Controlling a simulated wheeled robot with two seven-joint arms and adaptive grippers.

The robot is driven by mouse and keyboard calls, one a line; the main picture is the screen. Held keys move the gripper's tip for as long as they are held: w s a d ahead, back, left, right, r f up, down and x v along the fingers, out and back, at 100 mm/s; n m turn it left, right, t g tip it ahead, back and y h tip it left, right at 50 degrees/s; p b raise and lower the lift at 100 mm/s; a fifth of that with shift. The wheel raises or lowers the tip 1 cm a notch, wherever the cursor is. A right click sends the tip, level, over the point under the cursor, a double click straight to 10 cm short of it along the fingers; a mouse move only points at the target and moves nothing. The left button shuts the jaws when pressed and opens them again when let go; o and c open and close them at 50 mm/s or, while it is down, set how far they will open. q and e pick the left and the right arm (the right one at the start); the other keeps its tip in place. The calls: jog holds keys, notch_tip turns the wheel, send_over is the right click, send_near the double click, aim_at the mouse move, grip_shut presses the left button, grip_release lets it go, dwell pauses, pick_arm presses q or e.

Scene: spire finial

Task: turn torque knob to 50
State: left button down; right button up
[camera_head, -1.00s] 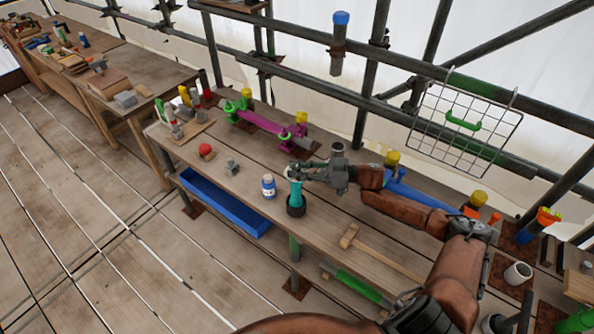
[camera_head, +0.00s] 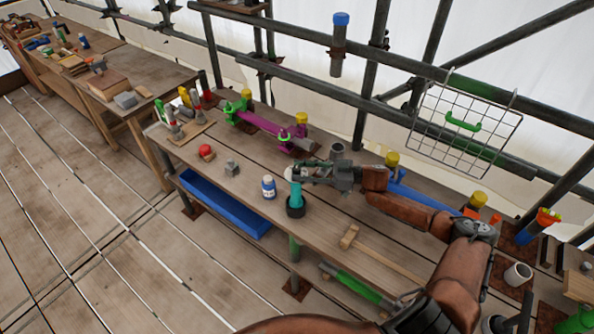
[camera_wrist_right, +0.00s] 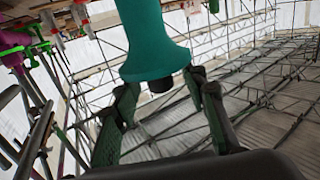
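A teal tool handle (camera_head: 296,190) stands upright in a black ring-shaped base (camera_head: 295,207) on the workbench. In the right wrist view the teal handle (camera_wrist_right: 155,40) has a flared end with a small black knob (camera_wrist_right: 161,85) at its tip. My right gripper (camera_head: 297,170) is at the top of the handle. In the wrist view its fingers (camera_wrist_right: 160,100) are spread, one on each side of the knob, with gaps visible. Scale markings on the handle cannot be read. My left gripper is not in view.
A white bottle with a blue cap (camera_head: 268,187) stands just left of the handle. A hammer (camera_head: 349,237) lies in front to the right. A grey block (camera_head: 231,168) and a red item (camera_head: 206,151) are farther left. Scaffold pipes (camera_head: 360,97) run behind the bench.

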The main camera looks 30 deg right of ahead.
jog(key=v, duration=1)
jog(key=shift+d, duration=0.15)
jog(key=shift+s, duration=0.1)
